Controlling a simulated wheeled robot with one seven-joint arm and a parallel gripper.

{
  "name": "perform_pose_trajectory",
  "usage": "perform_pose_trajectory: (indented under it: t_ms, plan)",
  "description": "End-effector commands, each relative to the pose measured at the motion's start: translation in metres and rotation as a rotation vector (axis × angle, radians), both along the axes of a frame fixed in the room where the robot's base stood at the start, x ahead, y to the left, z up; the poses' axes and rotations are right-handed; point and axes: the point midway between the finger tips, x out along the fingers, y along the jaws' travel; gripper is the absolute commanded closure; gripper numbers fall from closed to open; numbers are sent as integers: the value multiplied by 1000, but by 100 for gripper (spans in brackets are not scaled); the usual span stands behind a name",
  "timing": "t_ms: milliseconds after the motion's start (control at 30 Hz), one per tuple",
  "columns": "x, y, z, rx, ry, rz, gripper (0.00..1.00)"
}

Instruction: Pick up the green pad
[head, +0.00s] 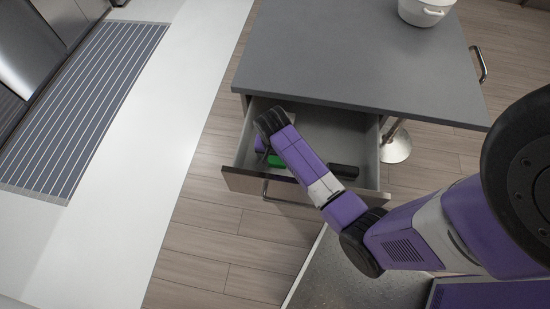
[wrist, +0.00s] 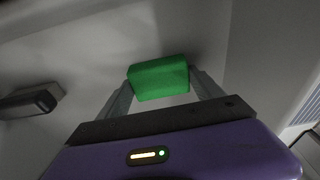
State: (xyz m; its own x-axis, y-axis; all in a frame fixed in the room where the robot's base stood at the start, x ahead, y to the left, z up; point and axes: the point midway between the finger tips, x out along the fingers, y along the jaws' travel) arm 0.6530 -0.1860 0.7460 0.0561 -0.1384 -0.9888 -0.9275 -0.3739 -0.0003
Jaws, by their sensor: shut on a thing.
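The green pad (wrist: 160,77) is a small bright green block between the two fingers of my gripper (wrist: 162,90) in the wrist view. The fingers are shut on its sides. In the head view, the green pad (head: 277,161) shows only in part beside my purple wrist, inside the open drawer (head: 231,181). My arm reaches down into the drawer, and my wrist hides the fingers there. I cannot tell whether the pad touches the drawer floor.
A dark block (head: 343,170) lies in the drawer to the right of the pad; it also shows at left in the wrist view (wrist: 30,101). The drawer's walls surround my gripper. The grey countertop (head: 350,50) overhangs behind, with a white pot (head: 424,12) on it.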

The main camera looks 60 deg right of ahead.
Motion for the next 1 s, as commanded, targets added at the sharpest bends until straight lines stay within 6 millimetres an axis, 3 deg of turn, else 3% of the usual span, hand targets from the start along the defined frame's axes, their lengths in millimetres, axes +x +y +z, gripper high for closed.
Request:
perform_pose_trajectory:
  t_ms: [267, 467, 567, 1000]
  plan:
    - [0, 0, 2, -1, -1, 0, 62]
    - [1, 0, 19, -1, -3, 0, 62]
    - [2, 0, 38, -2, -5, 2, 62]
    - [2, -1, 165, -4, -7, 2, 62]
